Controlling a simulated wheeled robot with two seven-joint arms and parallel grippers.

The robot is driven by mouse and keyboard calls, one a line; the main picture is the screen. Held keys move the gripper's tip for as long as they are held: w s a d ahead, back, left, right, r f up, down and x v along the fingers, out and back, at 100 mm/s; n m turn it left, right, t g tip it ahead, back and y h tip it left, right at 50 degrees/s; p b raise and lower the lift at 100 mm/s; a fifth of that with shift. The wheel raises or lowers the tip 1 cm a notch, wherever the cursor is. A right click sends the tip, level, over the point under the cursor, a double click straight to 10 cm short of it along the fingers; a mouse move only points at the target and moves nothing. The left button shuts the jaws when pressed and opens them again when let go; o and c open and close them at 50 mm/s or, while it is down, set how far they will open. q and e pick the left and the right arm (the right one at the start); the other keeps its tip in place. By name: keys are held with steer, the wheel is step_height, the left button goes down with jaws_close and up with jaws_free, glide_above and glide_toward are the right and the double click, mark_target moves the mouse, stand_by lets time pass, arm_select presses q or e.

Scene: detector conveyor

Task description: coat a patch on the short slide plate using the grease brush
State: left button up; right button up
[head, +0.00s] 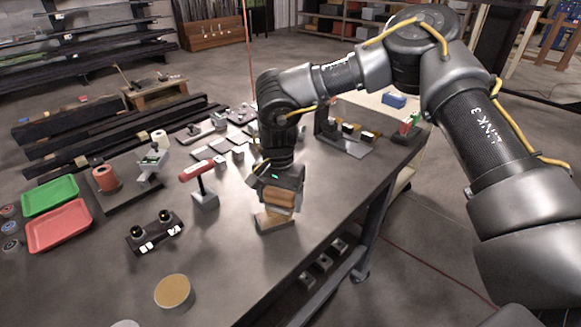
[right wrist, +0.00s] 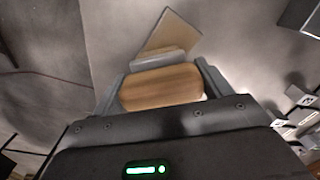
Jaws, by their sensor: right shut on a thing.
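My right gripper (head: 278,205) is shut on the wooden handle of the grease brush (head: 279,196), low over the near right part of the table. In the right wrist view the wooden handle (right wrist: 160,88) lies between the fingers, with a grey band beyond it. A small flat plate with a tan top, seemingly the short slide plate (head: 266,221), lies under the brush. It shows beyond the brush in the right wrist view (right wrist: 176,32). Whether the bristles touch it is hidden. A round tin with a brown top (head: 174,291) stands at the near edge. My left gripper is out of view.
Green (head: 50,195) and red (head: 58,226) trays lie at the far left. Small parts and a fixture (head: 345,138) stand farther back. Bare table lies between tin and plate.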

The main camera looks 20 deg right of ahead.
steer(key=d, duration=0.2)
steer(key=shift+d+r+p, duration=0.1)
steer(key=shift+d+p, duration=0.2)
step_height(320, 180, up, 4)
steer(key=p, duration=0.3)
steer(key=shift+a+r, duration=0.1)
steer(key=shift+a, duration=0.05)
steer(key=shift+r+p, duration=1.55)
steer(key=shift+r, duration=0.3)
